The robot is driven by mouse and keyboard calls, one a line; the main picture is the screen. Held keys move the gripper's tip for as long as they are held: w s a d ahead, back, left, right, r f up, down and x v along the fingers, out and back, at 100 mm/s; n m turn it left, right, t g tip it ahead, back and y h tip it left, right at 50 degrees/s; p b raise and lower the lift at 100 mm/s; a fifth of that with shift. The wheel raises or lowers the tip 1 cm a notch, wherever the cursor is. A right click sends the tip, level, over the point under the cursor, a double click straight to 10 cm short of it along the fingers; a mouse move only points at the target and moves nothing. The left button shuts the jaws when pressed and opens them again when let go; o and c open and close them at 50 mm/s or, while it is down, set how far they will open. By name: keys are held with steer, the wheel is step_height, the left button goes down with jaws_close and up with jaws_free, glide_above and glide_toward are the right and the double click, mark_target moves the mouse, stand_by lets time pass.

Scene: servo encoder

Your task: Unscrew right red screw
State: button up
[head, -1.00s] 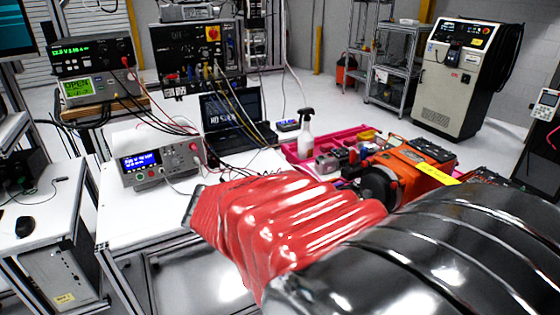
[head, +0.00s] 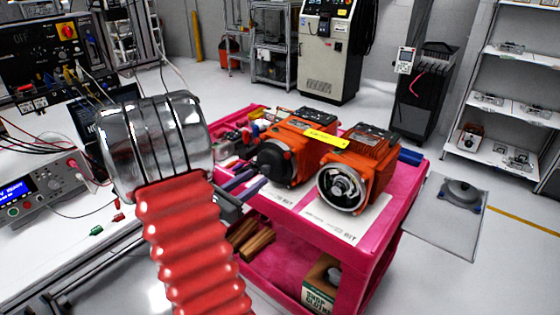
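Two orange servo motors stand on the pink cart (head: 395,235). The right motor (head: 372,160) shows a round open end (head: 343,188) with a pale ring and inner metal parts. The left motor (head: 290,150) has a dark round end cover. No red screw can be made out at this size. My arm's silver and red links fill the left foreground. Two dark purple bars (head: 245,183), which look like my gripper's fingers, point right towards the left motor's end. They are partly hidden by my arm, and their opening is unclear.
White printed sheets (head: 350,222) lie under the motors. Small red and green connectors (head: 97,230) lie on the white bench (head: 60,255) at left. The lower shelf holds wooden blocks (head: 250,238) and a carton (head: 318,285).

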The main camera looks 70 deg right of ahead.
mark_target(286, 156)
steer(key=shift+d, duration=0.15)
steer(key=x, duration=1.3)
steer(key=shift+d, duration=0.4)
steer(key=shift+c, duration=0.2)
jaws_close()
